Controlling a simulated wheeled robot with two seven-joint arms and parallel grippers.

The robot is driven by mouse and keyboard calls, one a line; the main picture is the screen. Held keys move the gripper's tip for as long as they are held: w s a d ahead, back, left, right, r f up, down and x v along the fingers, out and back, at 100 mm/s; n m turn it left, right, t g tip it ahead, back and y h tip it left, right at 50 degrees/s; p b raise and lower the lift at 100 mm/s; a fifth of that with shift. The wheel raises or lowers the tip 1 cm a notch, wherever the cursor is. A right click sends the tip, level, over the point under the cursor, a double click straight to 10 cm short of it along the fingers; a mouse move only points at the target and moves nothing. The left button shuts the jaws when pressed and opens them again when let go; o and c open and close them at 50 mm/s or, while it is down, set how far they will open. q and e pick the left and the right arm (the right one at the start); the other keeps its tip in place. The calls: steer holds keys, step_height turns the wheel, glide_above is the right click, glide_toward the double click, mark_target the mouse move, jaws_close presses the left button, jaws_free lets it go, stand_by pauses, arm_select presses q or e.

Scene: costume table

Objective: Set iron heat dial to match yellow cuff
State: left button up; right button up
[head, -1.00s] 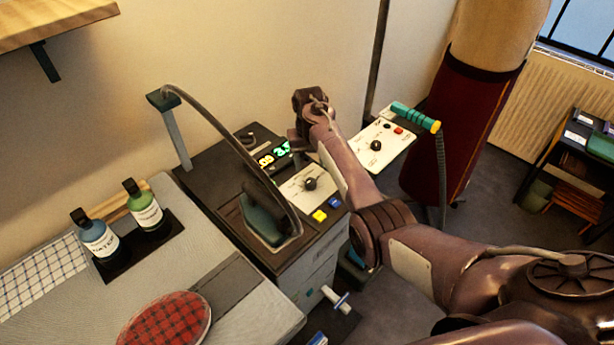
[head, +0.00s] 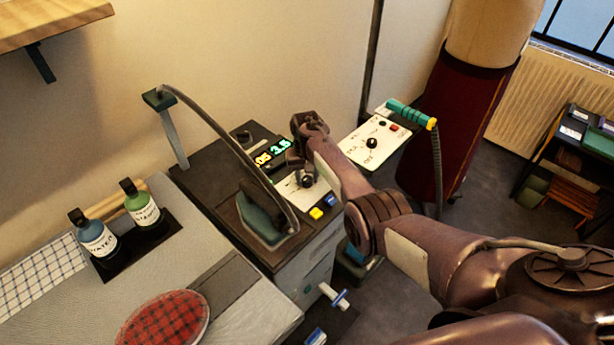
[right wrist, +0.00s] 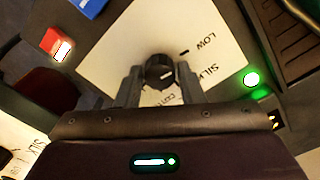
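The iron heat dial is a black knob (head: 307,181) on a white plate at the front of the dark ironing station. In the right wrist view the knob (right wrist: 160,72) has a pale pointer mark and sits near printed LOW and SILK labels; a third label is partly hidden. My right gripper (right wrist: 160,88) has one finger on each side of the knob, with narrow gaps visible, so it looks open around it. In the head view my right gripper (head: 304,170) is over the plate. My left gripper is not in view.
The iron (head: 264,217) stands left of the dial. A yellow button (head: 316,213) and blue button lie in front, and a lit display (head: 272,152) behind. A second white dial panel (head: 375,140) is to the right. Two bottles (head: 99,238) stand on the left board.

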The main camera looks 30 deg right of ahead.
steer(key=c, duration=0.6)
steer(key=shift+o, duration=0.2)
steer(key=shift+m, duration=0.4)
steer(key=m, duration=0.2)
steer(key=shift+m, duration=2.4)
steer(key=o, duration=1)
steer(key=shift+c, duration=0.2)
